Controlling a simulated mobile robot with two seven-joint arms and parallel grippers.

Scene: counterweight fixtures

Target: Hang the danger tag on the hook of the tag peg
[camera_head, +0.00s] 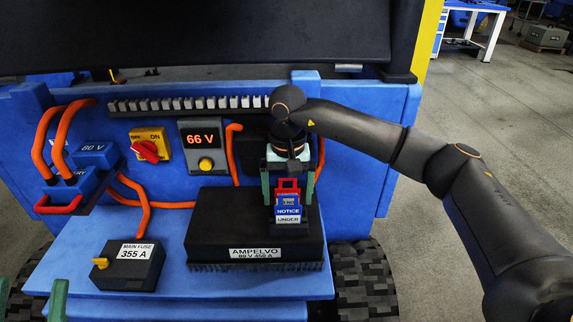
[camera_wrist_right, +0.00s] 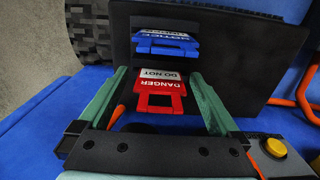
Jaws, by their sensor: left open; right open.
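The red danger tag (camera_wrist_right: 161,90), with a loop handle and a white "DO NOT" strip, stands between the fingers of my right gripper (camera_wrist_right: 160,76) in the right wrist view. The fingers are open, with a gap visible on each side of the tag. In the head view, the red loop (camera_head: 288,184) shows between the green fingers of my right gripper (camera_head: 288,188), behind a blue notice tag (camera_head: 288,209). My left gripper (camera_head: 30,297) is open at the bottom left edge, mostly out of frame. I cannot make out the tag peg's hook.
A black AMPELVO box (camera_head: 215,225) lies beneath the tags. The main fuse box (camera_head: 130,266) is to its left. Orange cables (camera_head: 170,205), a red switch (camera_head: 146,150) and a 66 V display (camera_head: 201,140) are behind. The blue shelf's front (camera_head: 190,306) is clear.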

